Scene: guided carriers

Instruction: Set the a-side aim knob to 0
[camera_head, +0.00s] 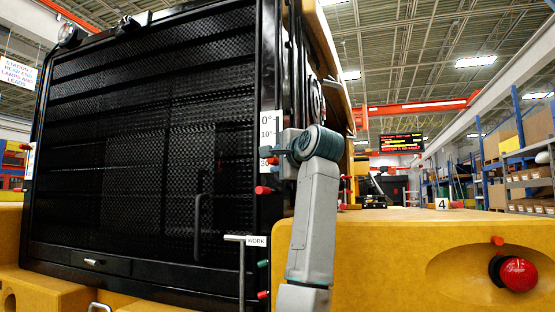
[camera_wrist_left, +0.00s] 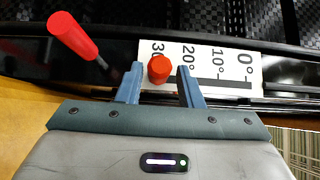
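The aim knob (camera_wrist_left: 159,69) is a small red round knob on a white scale plate (camera_wrist_left: 232,62) marked 0° to 30°. It sits by the 30 mark, between 30 and 20. In the head view the knob (camera_head: 273,161) shows low on the scale plate (camera_head: 268,128), with 0° at the top. My left gripper (camera_wrist_left: 158,80) is open, one finger on each side of the knob, with a small gap showing on both sides. In the head view my left gripper (camera_head: 280,152) is partly hidden behind its wrist. My right gripper is not in view.
A red-capped lever (camera_wrist_left: 73,36) stands beside the scale in the wrist view; in the head view its cap (camera_head: 263,190) is below the knob. A grey T-handle (camera_head: 242,240) by a WORK label and a red mushroom button (camera_head: 518,274) are on the carrier.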

